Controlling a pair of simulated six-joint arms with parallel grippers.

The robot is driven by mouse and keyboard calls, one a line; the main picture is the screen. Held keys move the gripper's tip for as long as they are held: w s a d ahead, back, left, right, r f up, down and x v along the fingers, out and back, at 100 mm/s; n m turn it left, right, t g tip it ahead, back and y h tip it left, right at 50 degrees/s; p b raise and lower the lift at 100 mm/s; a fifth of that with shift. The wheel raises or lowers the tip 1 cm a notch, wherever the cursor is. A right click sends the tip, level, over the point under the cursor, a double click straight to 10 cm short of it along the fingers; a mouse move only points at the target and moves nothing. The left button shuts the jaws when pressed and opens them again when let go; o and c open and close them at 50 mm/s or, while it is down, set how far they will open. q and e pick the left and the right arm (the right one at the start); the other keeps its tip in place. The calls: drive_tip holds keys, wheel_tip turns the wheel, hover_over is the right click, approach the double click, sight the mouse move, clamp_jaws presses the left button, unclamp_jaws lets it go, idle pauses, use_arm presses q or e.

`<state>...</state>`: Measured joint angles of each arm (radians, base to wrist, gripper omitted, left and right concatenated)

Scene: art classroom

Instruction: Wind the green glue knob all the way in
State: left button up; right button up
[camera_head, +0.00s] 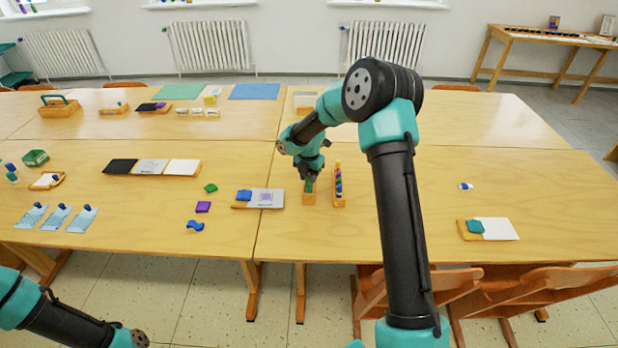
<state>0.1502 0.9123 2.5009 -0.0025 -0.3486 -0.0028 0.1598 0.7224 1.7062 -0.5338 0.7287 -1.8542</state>
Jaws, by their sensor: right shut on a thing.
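My right gripper (309,181) points straight down at the table, right of the middle of the view. It is shut on the green glue knob (308,187), which shows as a small green piece under the fingers. The knob sits over a small orange-yellow wooden block (309,199) on the table. The fingers hide most of the knob, so how far it is wound cannot be seen. Of my left arm only a part shows at the lower left; its gripper is out of view.
A narrow wooden rack (339,200) with coloured pieces stands close on the right of the block. A wooden tray (239,205) with a blue piece and a grey card lies on its left. Small green (211,188) and purple (203,207) pieces lie further left. The table right of the rack is mostly clear.

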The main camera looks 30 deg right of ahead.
drive_tip(key=n, duration=0.4)
drive_tip(key=shift+n, duration=0.4)
drive_tip(key=n, duration=0.5)
drive_tip(key=o, duration=1.5)
drive_tip(key=shift+c, duration=0.2)
drive_tip(key=m, duration=0.5)
drive_tip(key=shift+m, duration=0.3)
drive_tip(key=m, duration=0.5)
drive_tip(key=shift+m, duration=0.3)
drive_tip(key=shift+c, duration=0.2)
